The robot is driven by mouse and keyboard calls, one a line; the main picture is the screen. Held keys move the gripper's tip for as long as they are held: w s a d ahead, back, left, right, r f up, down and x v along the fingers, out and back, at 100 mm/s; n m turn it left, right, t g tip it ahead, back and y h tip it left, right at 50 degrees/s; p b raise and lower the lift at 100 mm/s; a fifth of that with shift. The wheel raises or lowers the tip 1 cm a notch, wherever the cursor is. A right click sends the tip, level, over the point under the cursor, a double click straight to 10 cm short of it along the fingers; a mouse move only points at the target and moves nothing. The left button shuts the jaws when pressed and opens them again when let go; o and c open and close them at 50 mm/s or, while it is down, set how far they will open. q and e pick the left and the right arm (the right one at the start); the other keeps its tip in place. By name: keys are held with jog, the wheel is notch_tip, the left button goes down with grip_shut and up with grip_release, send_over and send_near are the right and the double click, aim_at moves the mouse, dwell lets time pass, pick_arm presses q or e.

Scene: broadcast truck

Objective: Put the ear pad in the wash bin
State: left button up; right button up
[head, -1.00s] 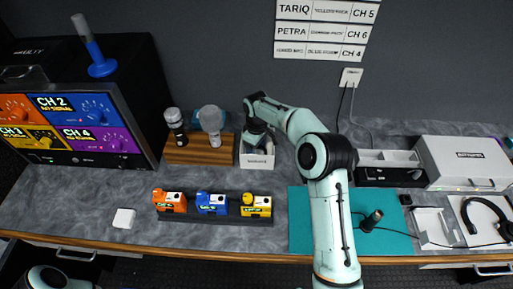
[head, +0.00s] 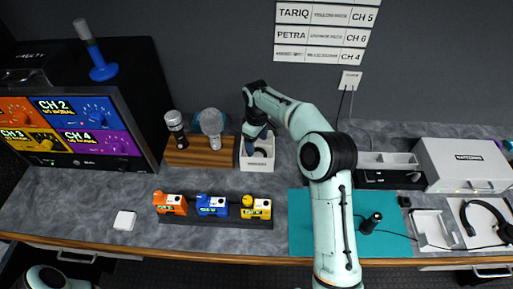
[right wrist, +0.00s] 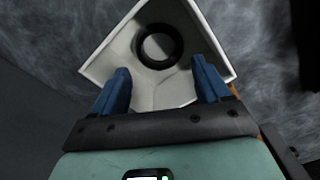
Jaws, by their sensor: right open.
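The wash bin (head: 257,165) is a small white open box on the counter, at the middle back in the head view. It also shows in the right wrist view (right wrist: 112,45). The ear pad (right wrist: 178,50) is a black ring lying inside the bin, near its far corner in the right wrist view. My right gripper (right wrist: 161,68) is open, its two blue fingers apart over the bin with nothing between them. In the head view the right gripper (head: 256,132) is just above the bin. My left gripper is out of view.
A wooden stand with microphones (head: 200,157) is just left of the bin. A rack of orange, blue and yellow units (head: 213,218) is in front. A teal mat (head: 300,238), a headset (head: 485,205) and a white case (head: 465,162) are right.

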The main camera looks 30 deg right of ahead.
notch_tip(320, 180, up, 7)
jog(key=shift+p, duration=0.45)
jog(key=shift+f, duration=0.15)
